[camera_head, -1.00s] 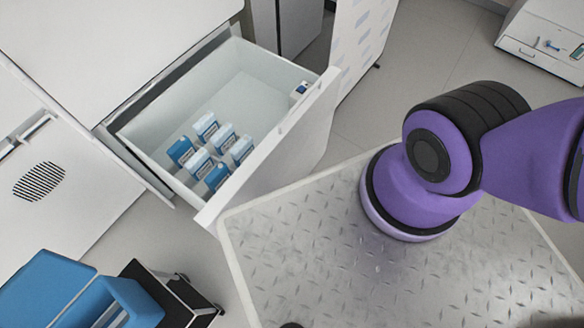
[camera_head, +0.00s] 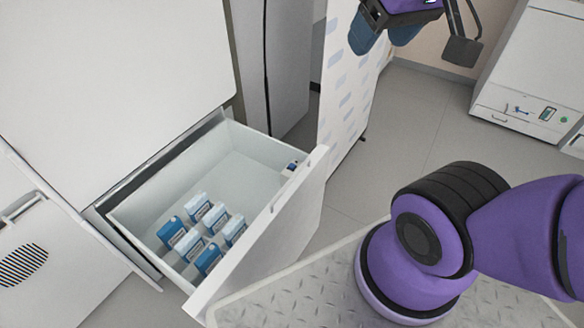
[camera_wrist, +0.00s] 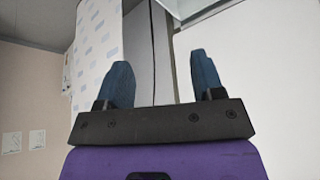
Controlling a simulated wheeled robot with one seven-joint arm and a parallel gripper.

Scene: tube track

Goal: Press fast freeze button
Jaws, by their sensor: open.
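No button marked fast freeze can be made out. A small dark-and-blue piece (camera_head: 292,167) sits at the far corner of the open white drawer (camera_head: 262,236); I cannot tell what it is. The drawer extends from a large white cabinet (camera_head: 110,75) and holds several blue-and-white boxes (camera_head: 208,259). My gripper (camera_head: 384,38) is at the top of the head view, above and beyond the drawer, with blue fingers apart and empty. In the wrist view, my gripper (camera_wrist: 163,78) is open before the white cabinet front and a patterned panel, touching nothing visible.
A white patterned panel (camera_head: 352,85) stands behind the drawer, beside a grey cabinet (camera_head: 290,65). A white machine (camera_head: 535,65) with a small green display stands at the far right. Grey floor (camera_head: 425,115) between them is clear.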

